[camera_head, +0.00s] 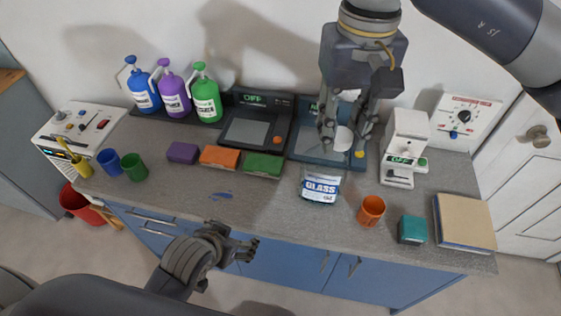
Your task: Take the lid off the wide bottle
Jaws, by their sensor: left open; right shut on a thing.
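The wide bottle (320,188), clear with a white and blue "GLASS" label, stands on the counter in the middle. My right gripper (344,138) comes down from above, behind and above the bottle. It is shut on a white round disc that looks like the lid (343,140), apart from the bottle. No white lid shows on the bottle's top, though its rim is too small to see clearly. My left gripper (248,250) is open and empty, low in front of the counter's front edge, to the left of the bottle.
Behind the bottle are two dark devices (240,130). Purple, orange and green blocks (263,165) lie to its left. An orange cup (371,211), a teal block (412,230) and a tan box (463,222) are to its right. Several coloured jugs (174,95) stand at the back left.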

